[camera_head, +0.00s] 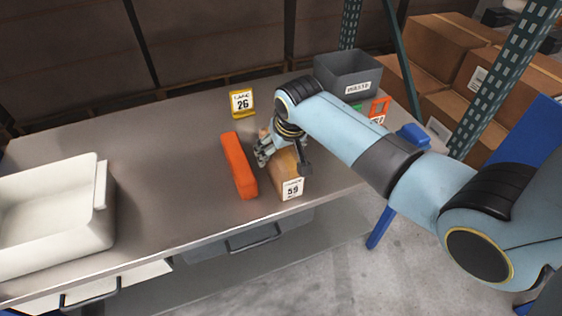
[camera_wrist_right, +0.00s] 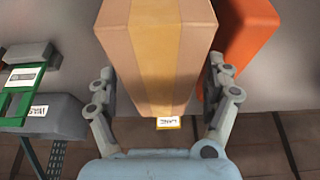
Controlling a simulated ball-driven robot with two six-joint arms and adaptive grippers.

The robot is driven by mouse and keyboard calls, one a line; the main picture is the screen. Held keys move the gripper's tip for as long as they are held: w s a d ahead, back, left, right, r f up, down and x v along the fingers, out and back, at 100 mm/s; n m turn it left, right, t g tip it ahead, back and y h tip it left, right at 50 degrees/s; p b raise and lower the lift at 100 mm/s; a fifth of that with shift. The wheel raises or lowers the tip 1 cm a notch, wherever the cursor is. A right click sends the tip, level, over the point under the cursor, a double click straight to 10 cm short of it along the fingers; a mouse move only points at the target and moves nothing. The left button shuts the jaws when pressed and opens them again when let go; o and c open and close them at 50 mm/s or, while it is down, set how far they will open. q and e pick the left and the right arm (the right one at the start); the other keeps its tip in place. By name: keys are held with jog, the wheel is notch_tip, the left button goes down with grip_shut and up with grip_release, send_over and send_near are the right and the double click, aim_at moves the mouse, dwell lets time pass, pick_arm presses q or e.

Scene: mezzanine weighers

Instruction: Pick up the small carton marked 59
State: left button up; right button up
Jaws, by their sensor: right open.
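The small carton marked 59 (camera_head: 284,183) is a tan box with a white label, near the front edge of the grey table. My right gripper (camera_head: 284,160) is over the carton from above, with one finger on each side of it, and hides part of its top. In the right wrist view, the carton (camera_wrist_right: 155,60) with a yellowish tape strip fills the space between the open fingers (camera_wrist_right: 160,85). I cannot tell whether either finger touches it. My left gripper is not in view.
A long orange block (camera_head: 239,165) lies close to the left of the carton; it shows beside the right finger (camera_wrist_right: 248,40). Behind are a yellow 26 sign (camera_head: 242,103) and a grey waste bin (camera_head: 345,75). A white tub (camera_head: 50,225) stands at the left.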

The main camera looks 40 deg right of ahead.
grip_shut()
dwell(0.6)
jog(key=shift+r, duration=0.1)
